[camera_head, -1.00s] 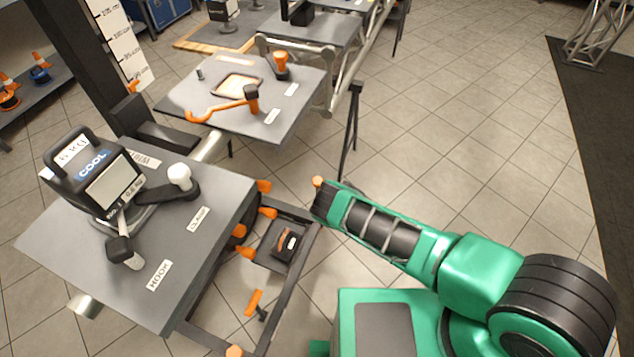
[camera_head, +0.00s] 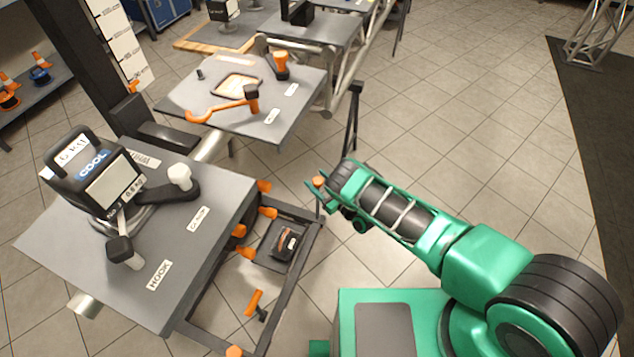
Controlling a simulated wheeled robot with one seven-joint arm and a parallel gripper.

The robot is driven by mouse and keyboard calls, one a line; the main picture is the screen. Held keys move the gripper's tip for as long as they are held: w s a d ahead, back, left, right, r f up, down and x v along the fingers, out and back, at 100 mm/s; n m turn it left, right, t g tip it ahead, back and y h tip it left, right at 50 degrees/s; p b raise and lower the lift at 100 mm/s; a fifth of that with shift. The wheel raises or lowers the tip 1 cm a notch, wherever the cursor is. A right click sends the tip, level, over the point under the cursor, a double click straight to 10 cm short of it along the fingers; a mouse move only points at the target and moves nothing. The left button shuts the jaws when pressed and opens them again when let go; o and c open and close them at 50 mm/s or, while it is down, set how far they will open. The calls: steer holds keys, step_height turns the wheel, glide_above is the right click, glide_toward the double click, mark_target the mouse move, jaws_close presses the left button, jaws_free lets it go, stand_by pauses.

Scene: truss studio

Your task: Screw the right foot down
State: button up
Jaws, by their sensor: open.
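A small orange knob (camera_head: 319,181) stands at the far right corner of the dark floor frame (camera_head: 287,290), apparently on top of the right foot. The foot below it is mostly hidden by my gripper and the frame. My gripper (camera_head: 321,195) is open, with its green fingers right at the knob. I cannot tell whether the fingers touch it or only lie beside it. Another orange knob (camera_head: 235,351) shows at the near corner of the frame, cut by the bottom edge.
A grey table with a COOL-labelled device (camera_head: 95,175) and two knobbed levers stands at left, beside the frame. Orange handles (camera_head: 254,302) and a black box (camera_head: 285,243) sit within the frame. A second table (camera_head: 290,125) stands behind.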

steer(key=c, duration=1.1)
steer(key=shift+o, duration=0.2)
steer(key=shift+d+m+t+h, duration=0.1)
steer(key=shift+m+t+h, duration=0.3)
steer(key=m+t+h, duration=0.1)
steer(key=m+h, duration=0.1)
steer(key=h, duration=0.1)
steer(key=m+t+h, duration=0.2)
steer(key=shift+d+h, duration=0.1)
steer(key=shift+h, duration=0.3)
steer(key=shift+f+m+t+h, duration=0.1)
steer(key=shift+m+t+h, duration=0.1)
steer(key=shift+m+h, duration=1.65)
steer(key=shift+m+t+h, duration=0.2)
steer(key=shift+m+h, duration=0.85)
steer(key=shift+h, duration=1.8)
steer(key=shift+s, duration=0.1)
steer(key=o, duration=1.1)
steer(key=shift+c, duration=0.2)
